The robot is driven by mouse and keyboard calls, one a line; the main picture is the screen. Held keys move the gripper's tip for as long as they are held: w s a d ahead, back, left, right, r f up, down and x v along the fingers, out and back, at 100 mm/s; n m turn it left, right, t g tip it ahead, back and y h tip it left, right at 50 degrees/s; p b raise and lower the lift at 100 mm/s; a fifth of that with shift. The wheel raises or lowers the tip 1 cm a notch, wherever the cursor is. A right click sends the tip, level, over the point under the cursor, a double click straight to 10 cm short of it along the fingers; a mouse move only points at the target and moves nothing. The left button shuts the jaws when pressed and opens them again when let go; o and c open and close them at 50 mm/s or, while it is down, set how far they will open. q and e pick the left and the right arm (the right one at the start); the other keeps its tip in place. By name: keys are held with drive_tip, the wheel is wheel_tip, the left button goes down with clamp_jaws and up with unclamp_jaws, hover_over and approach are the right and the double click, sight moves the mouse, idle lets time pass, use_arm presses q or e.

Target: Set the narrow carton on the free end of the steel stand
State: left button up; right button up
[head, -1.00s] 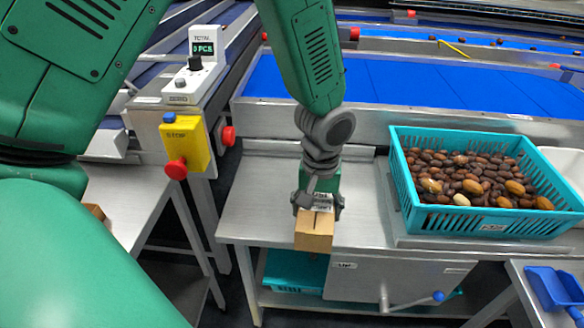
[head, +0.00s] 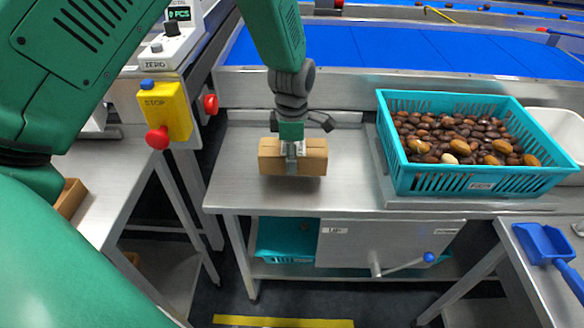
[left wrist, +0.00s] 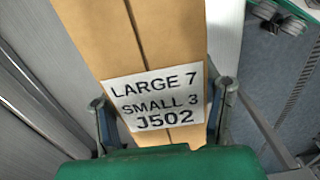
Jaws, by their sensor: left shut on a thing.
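The narrow carton (head: 312,162) is brown cardboard with a centre seam. It lies across the picture over the left end of the steel stand (head: 235,180). Whether it touches the top is hard to tell. My left gripper (head: 291,160) is shut on its middle from above. The left wrist view shows the carton (left wrist: 90,45) between the fingers of this gripper (left wrist: 165,115), with a white label (left wrist: 155,97) reading LARGE 7, SMALL 3, J502. My right gripper is not in view.
A blue belt (head: 400,55) runs behind. A yellow stop box (head: 165,108) with a red button stands left. The stand top is bare left of the carton and between carton and crate.

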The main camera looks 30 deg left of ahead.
use_arm(q)
drive_tip(key=shift+d+f, duration=0.2)
drive_tip(key=shift+f, duration=0.05)
wheel_tip(320, 180, down, 2)
drive_tip(key=shift+s+d+f, duration=0.1)
drive_tip(key=shift+d+f, duration=0.05)
drive_tip(key=shift+f, duration=0.4)
drive_tip(key=shift+a, duration=0.35)
drive_tip(key=o, duration=1.4)
drive_tip(key=shift+a, duration=0.15)
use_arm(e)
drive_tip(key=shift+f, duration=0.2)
use_arm(q)
drive_tip(key=shift+d, duration=0.2)
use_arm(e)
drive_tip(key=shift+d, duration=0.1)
